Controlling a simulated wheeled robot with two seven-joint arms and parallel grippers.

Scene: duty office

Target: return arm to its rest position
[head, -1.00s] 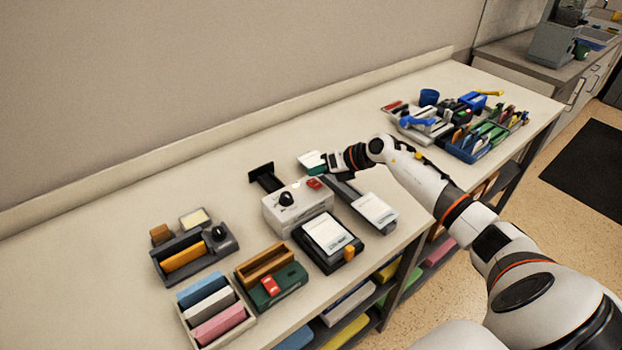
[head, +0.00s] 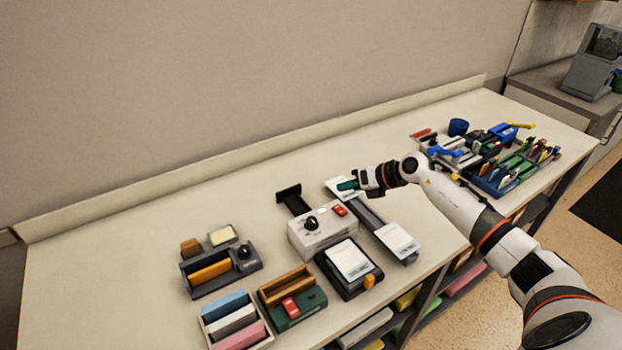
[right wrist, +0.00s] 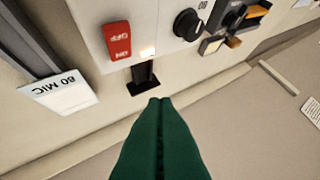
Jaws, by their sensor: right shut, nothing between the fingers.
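My right arm (head: 465,212) reaches in from the lower right over the long table. My right gripper (head: 348,185) has green fingers, shut and empty. It is above the back end of a dark rail, right of a light grey box (head: 322,236) with a black knob and red switch. A lit lamp (right wrist: 147,52) is beside the switch. My left gripper is not in view.
A card marked "80 MIC" (right wrist: 58,93) is near the rail. A dark device with a white card (head: 349,262) stands in front of the box. Trays of colored blocks (head: 238,323) are at front left. Crowded tool trays (head: 495,180) lie right of the arm. The back left tabletop is clear.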

